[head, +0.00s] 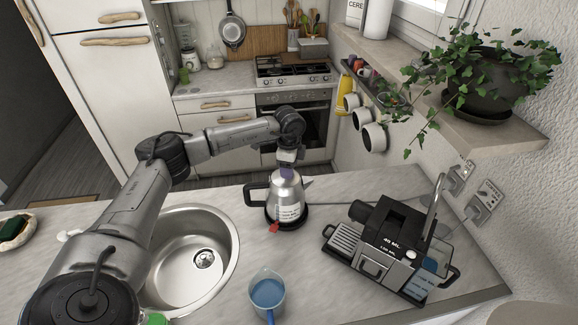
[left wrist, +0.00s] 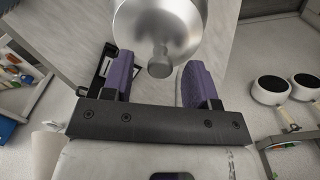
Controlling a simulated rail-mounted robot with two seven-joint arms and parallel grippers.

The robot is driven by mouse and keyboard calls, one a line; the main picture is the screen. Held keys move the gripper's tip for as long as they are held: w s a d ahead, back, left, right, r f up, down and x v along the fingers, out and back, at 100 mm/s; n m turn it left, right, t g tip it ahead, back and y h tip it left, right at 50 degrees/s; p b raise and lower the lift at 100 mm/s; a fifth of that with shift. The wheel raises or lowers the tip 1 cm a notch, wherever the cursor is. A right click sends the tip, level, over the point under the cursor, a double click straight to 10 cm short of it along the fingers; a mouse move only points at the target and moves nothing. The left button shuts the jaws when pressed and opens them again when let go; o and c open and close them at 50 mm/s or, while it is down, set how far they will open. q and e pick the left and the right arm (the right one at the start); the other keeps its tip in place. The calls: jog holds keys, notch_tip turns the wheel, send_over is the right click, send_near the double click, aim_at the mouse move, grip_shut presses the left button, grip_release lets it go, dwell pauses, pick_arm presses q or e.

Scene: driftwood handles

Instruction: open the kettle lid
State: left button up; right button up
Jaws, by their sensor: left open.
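The silver kettle (head: 287,205) stands upright on the counter between the sink and the coffee machine. It has a black handle on its left, a dark base and a red part low at the front. In the left wrist view, the shiny kettle top (left wrist: 155,22) carries a small round lid knob (left wrist: 160,66). My left gripper (head: 287,172) is directly above the kettle and hides much of its lid in the head view. Its purple fingers (left wrist: 157,80) are open, one on each side of the knob, with gaps showing. My right gripper is not in view.
A sink (head: 190,258) lies left of the kettle, and a blue-filled jug (head: 267,293) stands in front. A black and silver coffee machine (head: 385,245) is to the right. Mugs (head: 373,137) hang on the wall behind. Some bare counter surrounds the kettle.

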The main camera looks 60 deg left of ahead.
pick_arm(q)
grip_shut()
dwell(0.5)
jog(key=shift+w, duration=0.1)
